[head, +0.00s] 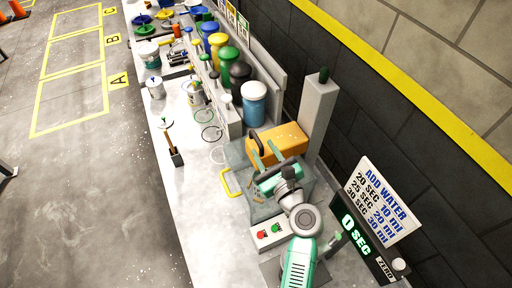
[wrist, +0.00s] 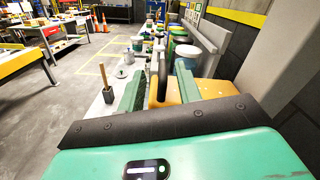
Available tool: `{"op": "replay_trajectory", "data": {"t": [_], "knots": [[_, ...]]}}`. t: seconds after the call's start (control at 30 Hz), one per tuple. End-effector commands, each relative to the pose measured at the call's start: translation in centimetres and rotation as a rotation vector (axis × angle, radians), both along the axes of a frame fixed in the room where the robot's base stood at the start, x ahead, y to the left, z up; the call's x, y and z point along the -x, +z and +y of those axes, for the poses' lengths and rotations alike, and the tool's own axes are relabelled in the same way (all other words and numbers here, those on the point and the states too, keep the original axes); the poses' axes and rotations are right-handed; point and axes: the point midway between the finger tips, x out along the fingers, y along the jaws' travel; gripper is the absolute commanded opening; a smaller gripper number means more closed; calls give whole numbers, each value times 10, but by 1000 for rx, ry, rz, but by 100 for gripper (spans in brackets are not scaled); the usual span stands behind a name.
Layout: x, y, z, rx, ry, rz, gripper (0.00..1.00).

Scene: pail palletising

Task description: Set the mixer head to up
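The mixer has an orange head (head: 282,138) that reaches out level from a tall grey column (head: 318,112). A black curved handle (head: 256,142) is on the head's near end. The orange head (wrist: 200,92) and black handle (wrist: 154,82) also show in the wrist view. My gripper (head: 264,158) is just in front of the head, close to the handle. In the wrist view its two green fingers (wrist: 160,82) stand apart, with the handle seen between or just beyond them. I cannot tell whether they touch it.
A clear guard with a yellow handle (head: 231,182) is below my gripper. A control box (head: 270,233) with red and green buttons stands nearby. A display (head: 356,234) reads 0 SEC beside a water sign (head: 383,202). Coloured containers (head: 229,62) line the bench's back.

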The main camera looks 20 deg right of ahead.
Motion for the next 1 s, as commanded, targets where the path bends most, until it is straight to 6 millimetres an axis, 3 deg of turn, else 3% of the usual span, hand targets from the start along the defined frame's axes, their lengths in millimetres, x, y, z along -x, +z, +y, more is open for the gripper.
{"op": "replay_trajectory", "data": {"t": [0.07,0.27,0.5,0.7,1.0], "knots": [[2,-17,-5,-87,-7,19,34],[-2,-19,-5,-119,-8,25,34],[-45,-19,2,-117,-8,23,34],[-70,-18,7,-114,-8,23,34],[-74,-18,8,-112,-7,24,34]]}}
